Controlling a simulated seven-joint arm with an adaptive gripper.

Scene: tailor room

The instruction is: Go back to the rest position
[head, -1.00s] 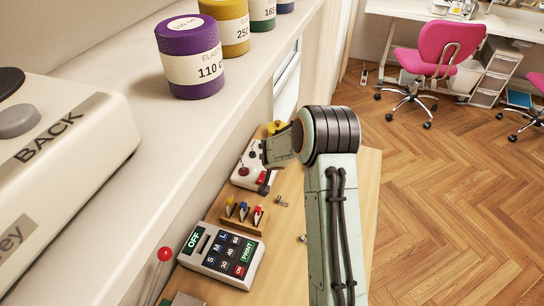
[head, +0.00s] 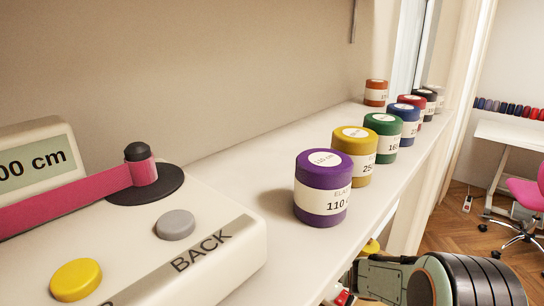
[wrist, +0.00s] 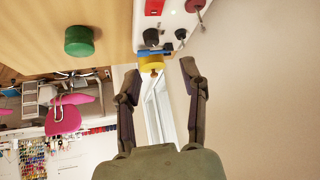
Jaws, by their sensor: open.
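My gripper (wrist: 160,76) shows in the wrist view with its two dark fingers spread apart and nothing between them. Beyond the fingertips are a yellow round thing (wrist: 151,62) and a white control box (wrist: 176,14) with knobs on a wooden table (wrist: 110,20). In the head view my arm shows only as a thick jointed piece at the lower right corner, below the shelf edge. The fingers cannot be made out there.
On the white shelf (head: 270,150) stand a purple spool (head: 323,190), a yellow spool (head: 354,156), a green spool (head: 383,136) and several more. A measuring machine (head: 200,245) is at the left. A green cylinder (wrist: 79,41) stands on the wooden table.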

